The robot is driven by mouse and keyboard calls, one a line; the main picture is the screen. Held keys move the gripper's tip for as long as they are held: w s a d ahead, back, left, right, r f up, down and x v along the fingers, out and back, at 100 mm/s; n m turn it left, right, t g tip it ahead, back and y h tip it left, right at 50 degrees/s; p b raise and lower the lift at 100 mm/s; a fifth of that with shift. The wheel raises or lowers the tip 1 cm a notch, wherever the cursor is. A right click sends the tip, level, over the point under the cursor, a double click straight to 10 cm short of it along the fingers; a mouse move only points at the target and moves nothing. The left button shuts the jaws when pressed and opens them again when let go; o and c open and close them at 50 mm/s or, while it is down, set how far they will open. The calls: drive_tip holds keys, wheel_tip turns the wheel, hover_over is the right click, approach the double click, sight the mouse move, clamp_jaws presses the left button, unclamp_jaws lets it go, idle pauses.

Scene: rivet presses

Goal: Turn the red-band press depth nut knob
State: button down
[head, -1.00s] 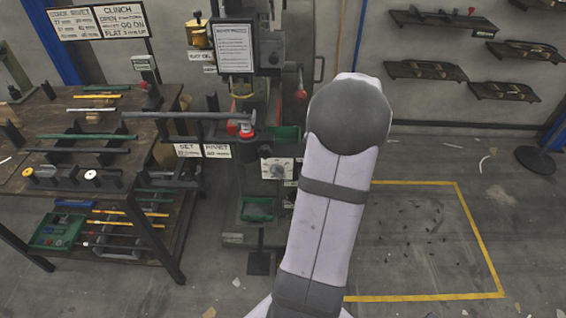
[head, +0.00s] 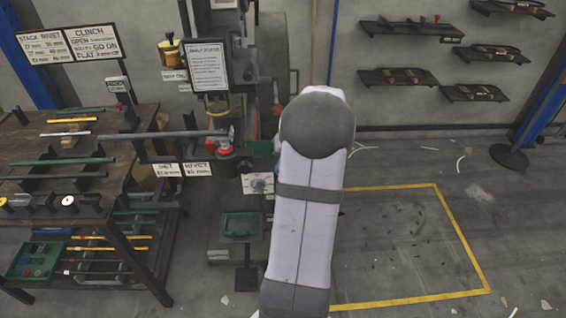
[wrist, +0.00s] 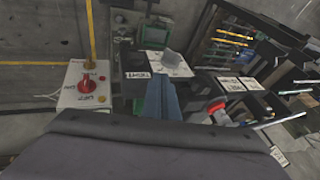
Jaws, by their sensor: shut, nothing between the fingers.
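The press (head: 222,190) stands left of my arm in the head view, with a red band (head: 225,150) at its middle. Below and right of the band is a white plate with a grey round knob (head: 258,184), partly beside my arm. In the wrist view a grey knob (wrist: 172,57) sits on the white plate, and a red band (wrist: 217,107) shows lower right. My gripper (wrist: 163,95) shows as shut blue-grey fingers, empty, just below the knob in the picture; I cannot tell whether they touch it. My arm hides the gripper in the head view. I cannot tell which part is the depth nut.
A white control box with a red button (wrist: 87,86) stands left of the fingers in the wrist view. A long bar (head: 160,135) runs from the press over a workbench (head: 147,170) with rods and tools.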

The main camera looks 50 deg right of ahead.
drive_tip(key=p, duration=0.1)
approach(259, 185)
drive_tip(key=d+f, duration=0.2)
drive_tip(key=shift+d+f, duration=0.15)
drive_tip(key=shift+f, duration=0.15)
drive_tip(key=shift+w+a+f+p, duration=0.35)
drive_tip(key=shift+w+a+f, duration=0.2)
drive_tip(key=shift+w+a, duration=0.15)
drive_tip(key=shift+w+a+f, duration=0.5)
